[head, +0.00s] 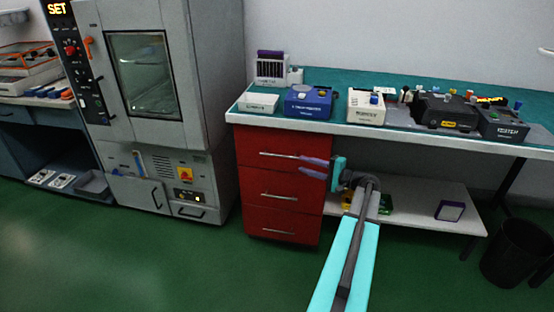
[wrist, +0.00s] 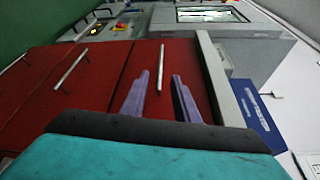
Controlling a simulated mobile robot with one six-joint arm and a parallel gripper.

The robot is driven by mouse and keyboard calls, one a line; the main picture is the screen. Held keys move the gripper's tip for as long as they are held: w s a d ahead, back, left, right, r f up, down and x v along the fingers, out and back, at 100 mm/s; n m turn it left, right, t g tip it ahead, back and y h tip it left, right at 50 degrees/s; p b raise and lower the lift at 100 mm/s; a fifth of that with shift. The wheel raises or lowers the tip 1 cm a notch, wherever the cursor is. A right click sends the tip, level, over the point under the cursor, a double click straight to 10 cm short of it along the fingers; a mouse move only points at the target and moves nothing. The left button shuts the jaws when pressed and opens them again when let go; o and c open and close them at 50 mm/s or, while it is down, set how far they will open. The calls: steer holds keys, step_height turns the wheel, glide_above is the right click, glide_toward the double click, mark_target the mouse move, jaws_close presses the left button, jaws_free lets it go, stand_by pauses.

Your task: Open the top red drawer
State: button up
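The top red drawer (head: 262,143) is the uppermost of the red drawers under the bench, and it looks shut. Its silver bar handle (head: 278,155) lies level across its front. My gripper (head: 302,164) is open, with its two purple fingers at the right end of this handle. In the wrist view the handle (wrist: 161,66) shows between the spread fingertips (wrist: 161,76), with gaps on both sides. The fingers are not closed on it. How far the fingertips are from the drawer front is hard to tell.
Two lower red drawers (head: 283,217) sit below, each with a bar handle. A grey oven cabinet (head: 205,90) stands to the left. The bench top (head: 335,80) overhangs above, carrying several devices. A low shelf (head: 420,205) is to the right. Green floor in front is clear.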

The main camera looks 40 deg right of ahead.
mark_target(277, 155)
stand_by(0.4)
steer(key=w, duration=0.4)
steer(key=w+a, duration=0.1)
steer(key=w, duration=0.4)
steer(key=w+a+f, duration=0.1)
steer(key=w, duration=0.3)
steer(key=shift+w+a, duration=0.1)
steer(key=shift+w, duration=0.15)
steer(key=shift+c, duration=0.3)
jaws_close()
steer(key=shift+a, duration=0.3)
